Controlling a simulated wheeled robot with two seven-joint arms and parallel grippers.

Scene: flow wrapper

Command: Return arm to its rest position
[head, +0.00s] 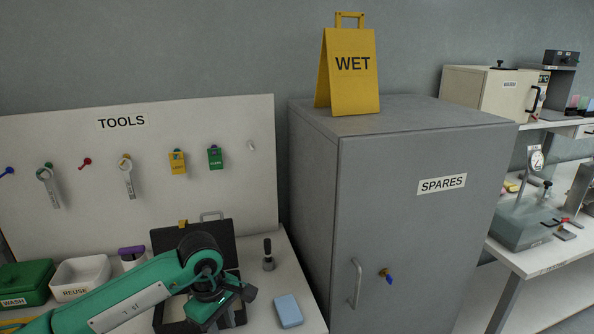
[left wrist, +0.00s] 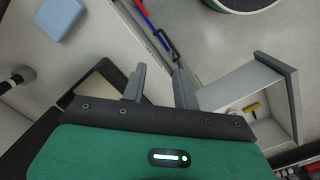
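My green left arm (head: 130,298) comes in from the lower left in the head view. Its gripper (head: 222,304) hangs over the front of the open black case on the bench. In the left wrist view my left gripper (left wrist: 160,70) has its two grey fingers apart with nothing between them. My right gripper is in neither view.
The black case (head: 215,236), a dark-handled tool (head: 268,256) and a blue block (head: 289,311) are close to my gripper. White and green bins (head: 80,275) stand left. The grey SPARES cabinet (head: 420,240) rises at right, bearing a WET sign (head: 350,85).

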